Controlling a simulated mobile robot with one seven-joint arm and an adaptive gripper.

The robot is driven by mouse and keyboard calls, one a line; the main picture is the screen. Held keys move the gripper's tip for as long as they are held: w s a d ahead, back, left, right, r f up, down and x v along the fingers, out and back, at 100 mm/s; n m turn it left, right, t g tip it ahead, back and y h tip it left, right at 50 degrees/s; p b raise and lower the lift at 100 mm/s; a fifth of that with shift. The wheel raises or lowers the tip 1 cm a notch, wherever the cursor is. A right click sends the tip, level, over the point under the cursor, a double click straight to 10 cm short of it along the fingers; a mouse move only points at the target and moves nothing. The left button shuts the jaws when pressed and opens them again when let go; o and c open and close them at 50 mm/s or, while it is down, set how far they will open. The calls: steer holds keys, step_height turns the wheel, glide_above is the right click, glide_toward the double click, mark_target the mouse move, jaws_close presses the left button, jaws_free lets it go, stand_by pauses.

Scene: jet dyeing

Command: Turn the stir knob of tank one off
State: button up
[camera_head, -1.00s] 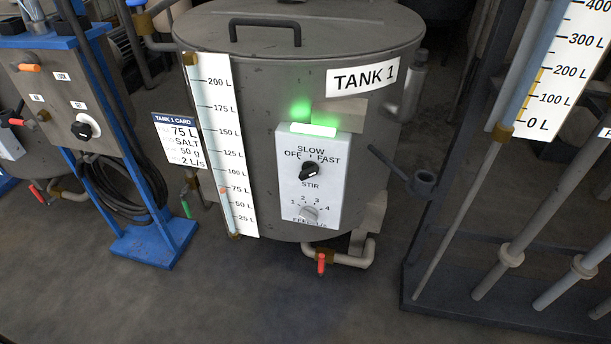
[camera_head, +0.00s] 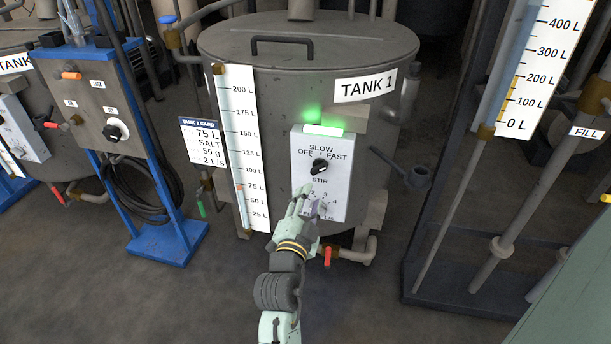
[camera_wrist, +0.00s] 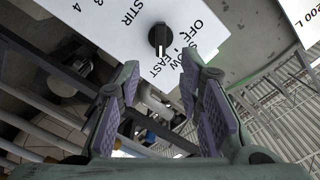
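The stir knob (camera_head: 320,167) is a black knob on the white control panel (camera_head: 338,205) of tank one (camera_head: 290,100). In the wrist view, the knob (camera_wrist: 158,38) shows a white mark pointing down, toward the FAST label. My gripper (camera_head: 304,198) is in front of the panel's lower left part, below the stir knob in the head view, and partly covers the lower dial. In the wrist view, the two fingers of my gripper (camera_wrist: 160,82) are spread with nothing between them. The knob appears beyond the fingertips, apart from them.
A green lamp (camera_head: 323,131) glows on the panel's top. A level gauge (camera_head: 243,150) and the tank card (camera_head: 203,142) are left of the panel. A blue stand (camera_head: 160,240) is further left. A red-handled valve (camera_head: 327,256) sits below the panel.

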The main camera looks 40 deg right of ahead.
mark_target(318, 171)
steer(key=p+x, duration=0.3)
steer(key=x, duration=0.7)
steer(key=shift+w+d, duration=0.15)
steer(key=shift+w, duration=0.15)
steer(key=shift+c, duration=0.4)
jaws_close()
